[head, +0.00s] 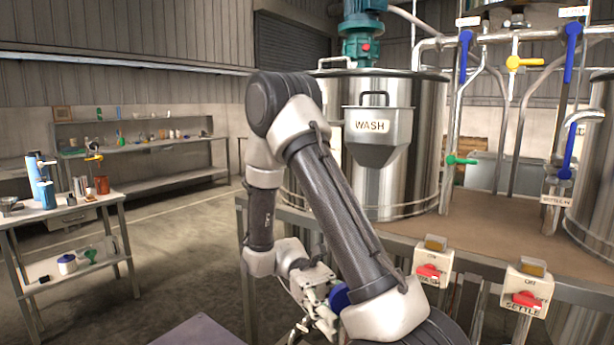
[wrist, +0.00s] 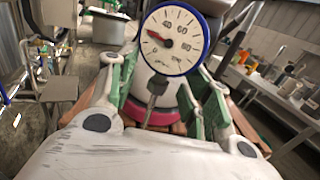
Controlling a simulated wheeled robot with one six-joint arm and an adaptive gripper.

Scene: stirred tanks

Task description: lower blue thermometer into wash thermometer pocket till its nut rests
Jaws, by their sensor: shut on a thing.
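The blue thermometer (wrist: 173,38) has a round white dial with a blue rim and a red needle; a thin metal stem runs down from it in the wrist view. My gripper (wrist: 152,98) is shut on it, with green-edged fingers on both sides of the stem. In the head view the blue dial edge (head: 339,297) shows beside my gripper (head: 318,305), low and partly behind my arm. The wash tank (head: 415,150) is a steel vessel behind my arm, with a hopper labelled WASH (head: 371,138). I cannot make out the wash thermometer pocket.
A rail and two switch boxes (head: 433,265) (head: 526,290) stand at the front right. Pipes with a yellow valve (head: 520,62) and blue handles (head: 464,55) rise right of the tank. A workbench (head: 60,208) with bottles stands left; open floor lies between.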

